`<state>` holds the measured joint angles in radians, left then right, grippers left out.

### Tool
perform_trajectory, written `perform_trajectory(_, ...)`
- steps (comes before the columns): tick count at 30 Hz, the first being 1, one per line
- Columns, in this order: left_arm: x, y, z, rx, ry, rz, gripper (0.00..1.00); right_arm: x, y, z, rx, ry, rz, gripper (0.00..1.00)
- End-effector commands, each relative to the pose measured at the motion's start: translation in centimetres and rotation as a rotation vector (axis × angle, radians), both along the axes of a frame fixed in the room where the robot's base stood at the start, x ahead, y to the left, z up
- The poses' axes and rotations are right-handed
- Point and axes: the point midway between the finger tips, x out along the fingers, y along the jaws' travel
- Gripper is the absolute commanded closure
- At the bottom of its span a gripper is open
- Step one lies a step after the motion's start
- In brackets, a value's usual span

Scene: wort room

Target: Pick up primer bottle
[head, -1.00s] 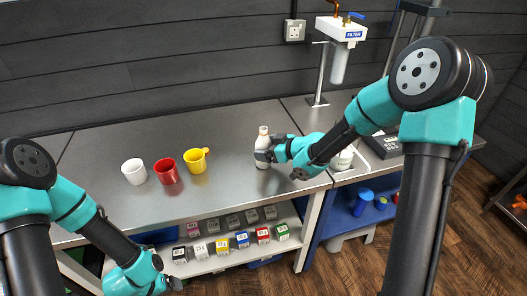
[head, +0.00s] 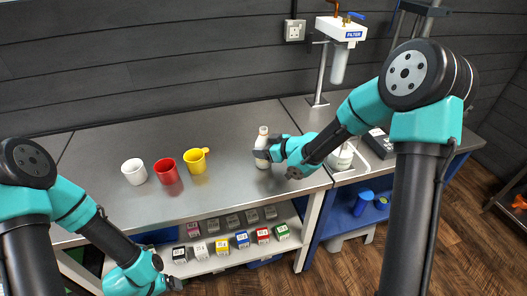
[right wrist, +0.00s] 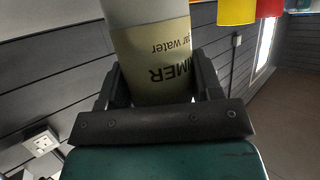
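The primer bottle (head: 263,141) is pale with a light cap and stands upright near the right end of the grey bench. My right gripper (head: 262,154) is around its lower body, coming from the right. In the right wrist view the bottle (right wrist: 152,62) appears upside down, with a beige label reading "PRIMER" and "water". The right gripper's fingers (right wrist: 158,85) lie close against both sides of it and look shut on it. Whether its base touches the bench is not clear. My left gripper (head: 174,284) is low at the left, in front of the shelf, its fingers too small to read.
A white cup (head: 134,172), a red cup (head: 167,171) and a yellow cup (head: 195,161) stand left of the bottle. Several labelled boxes (head: 222,246) sit on the shelf below. A filter unit (head: 341,30) and a white container (head: 340,157) are to the right.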

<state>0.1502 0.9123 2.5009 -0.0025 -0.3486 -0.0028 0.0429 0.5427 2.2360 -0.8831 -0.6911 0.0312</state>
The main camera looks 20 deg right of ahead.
Motion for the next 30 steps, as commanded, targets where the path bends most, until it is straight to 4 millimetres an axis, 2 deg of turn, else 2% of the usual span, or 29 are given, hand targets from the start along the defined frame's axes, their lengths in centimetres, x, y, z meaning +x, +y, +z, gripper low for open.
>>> perform_trajectory(1, 0.0, 0.0, 0.0, 0.000, 0.000, 0.000, 0.11, 0.0, 0.0, 0.0, 0.000, 0.000, 0.000, 0.47)
perform_trajectory(8, 0.0, 0.0, 0.0, 0.000, 0.000, 0.000, 0.11, 0.0, 0.0, 0.0, 0.000, 0.000, 0.000, 0.69)
perform_trajectory(22, 0.0, 0.0, 0.0, 0.000, 0.000, 0.000, 0.11, 0.0, 0.0, 0.3, 0.001, -0.001, 0.000, 0.70)
perform_trajectory(30, 0.0, 0.0, 0.0, 0.000, 0.000, 0.000, 0.11, 0.0, 0.0, 1.3, 0.000, -0.003, 0.000, 0.70)
